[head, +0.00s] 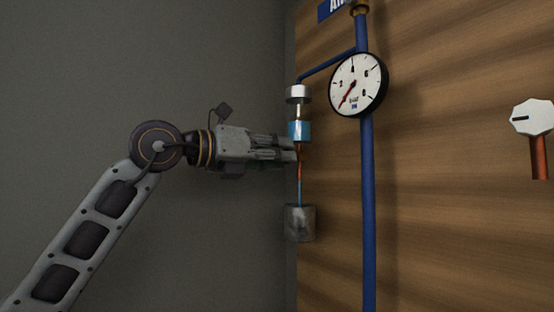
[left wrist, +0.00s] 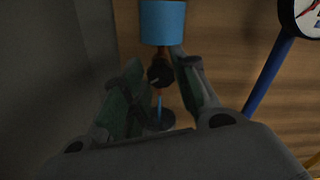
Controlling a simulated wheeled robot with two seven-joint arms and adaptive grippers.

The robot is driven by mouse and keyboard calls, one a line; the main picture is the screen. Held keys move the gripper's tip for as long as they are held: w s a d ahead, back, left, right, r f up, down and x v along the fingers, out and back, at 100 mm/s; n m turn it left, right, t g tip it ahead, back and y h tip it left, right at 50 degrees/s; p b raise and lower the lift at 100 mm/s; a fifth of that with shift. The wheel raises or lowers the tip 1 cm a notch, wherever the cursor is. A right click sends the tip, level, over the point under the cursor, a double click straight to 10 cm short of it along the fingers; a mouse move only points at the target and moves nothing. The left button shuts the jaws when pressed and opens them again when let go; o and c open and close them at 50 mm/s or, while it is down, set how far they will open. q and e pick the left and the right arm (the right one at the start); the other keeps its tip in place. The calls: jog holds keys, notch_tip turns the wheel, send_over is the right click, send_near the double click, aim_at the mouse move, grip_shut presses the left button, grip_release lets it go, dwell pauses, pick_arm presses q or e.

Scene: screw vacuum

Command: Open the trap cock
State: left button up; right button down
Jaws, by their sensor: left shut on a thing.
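The trap is a blue cup (head: 299,131) with a white cap, fixed at the left edge of the wooden panel. A thin orange and blue drain tube (head: 300,178) runs down below it. My left gripper (head: 289,151) reaches in from the left, level with the top of this tube, and its fingertips hide the cock in the head view. In the left wrist view the dark trap cock (left wrist: 160,73) sits just below the blue cup, between my fingers, which are shut on it. How far the cock is turned cannot be told. My right gripper is not in view.
A round pressure gauge (head: 357,84) and a vertical blue pipe (head: 367,210) stand right of the trap. A grey container (head: 300,223) is under the tube. A white octagonal knob (head: 532,118) is at the far right. Left of the panel is free room before a grey wall.

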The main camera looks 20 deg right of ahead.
pick_arm(q)
jog(key=shift+w+f+n+b, duration=0.1)
jog(key=shift+n+b, duration=1.1)
jog(key=shift+n, duration=1.55)
jog(key=shift+w+n+b, duration=0.1)
jog(key=shift+n+b, duration=1.05)
jog(key=shift+n, duration=1.6)
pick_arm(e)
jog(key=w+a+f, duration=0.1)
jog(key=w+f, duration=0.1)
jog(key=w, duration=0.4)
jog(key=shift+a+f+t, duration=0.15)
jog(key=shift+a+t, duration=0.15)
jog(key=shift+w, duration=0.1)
pick_arm(q)
jog(key=o, duration=1)
jog(key=shift+s+a, duration=0.1)
jog(key=shift+a, duration=0.05)
jog(key=shift+v, duration=5.9)
